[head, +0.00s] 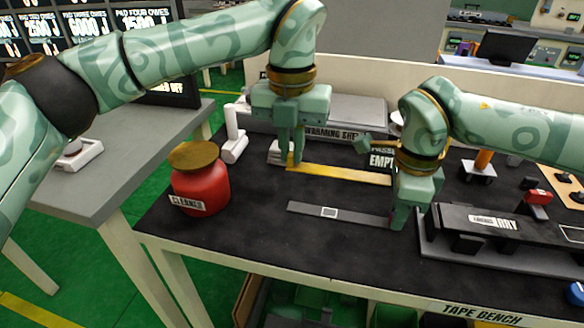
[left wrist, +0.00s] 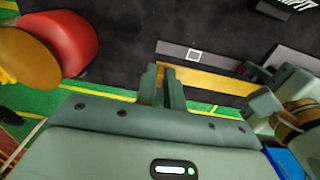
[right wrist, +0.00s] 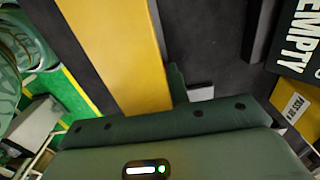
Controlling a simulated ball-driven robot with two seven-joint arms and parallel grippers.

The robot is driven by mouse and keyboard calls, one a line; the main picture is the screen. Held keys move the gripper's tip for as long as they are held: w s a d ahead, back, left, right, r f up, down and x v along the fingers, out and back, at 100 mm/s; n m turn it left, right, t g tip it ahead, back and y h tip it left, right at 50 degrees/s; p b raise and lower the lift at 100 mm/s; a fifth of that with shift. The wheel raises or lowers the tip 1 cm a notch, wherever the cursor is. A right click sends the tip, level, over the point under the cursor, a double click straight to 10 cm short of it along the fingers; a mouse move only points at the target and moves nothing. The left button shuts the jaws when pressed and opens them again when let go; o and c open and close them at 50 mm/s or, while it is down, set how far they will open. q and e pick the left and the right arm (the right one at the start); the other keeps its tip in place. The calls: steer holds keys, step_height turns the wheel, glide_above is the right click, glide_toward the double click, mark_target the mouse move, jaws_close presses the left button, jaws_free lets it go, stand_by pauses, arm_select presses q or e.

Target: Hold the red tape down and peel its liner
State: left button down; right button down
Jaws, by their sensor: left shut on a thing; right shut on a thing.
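No red tape shows. A yellow strip (head: 340,174) runs between my grippers and looks raised above the bench; it also shows in the left wrist view (left wrist: 205,80). My left gripper (head: 291,160) is shut on its left end. A dark grey strip (head: 365,216) with a small white square lies roughly parallel to it, nearer the bench's front edge. My right gripper (head: 398,222) is down at the grey strip's right end, shut on it, though the contact is partly hidden. In the right wrist view the yellow strip (right wrist: 120,45) passes left of the fingers.
A red jar (head: 200,188) labelled cleaner stands left on the black bench top (head: 260,235). A dark rack (head: 465,240) with a label stands close to the right of my right gripper. The bench's front middle is clear.

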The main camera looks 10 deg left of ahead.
arm_select(q)
steer(key=shift+r, duration=0.25)
steer(key=shift+r, duration=3.05)
arm_select(e)
steer(key=shift+f, duration=0.1)
steer(key=c, duration=1.3)
jaws_free()
step_height(320, 180, up, 12)
steer(key=shift+w+r, duration=0.1)
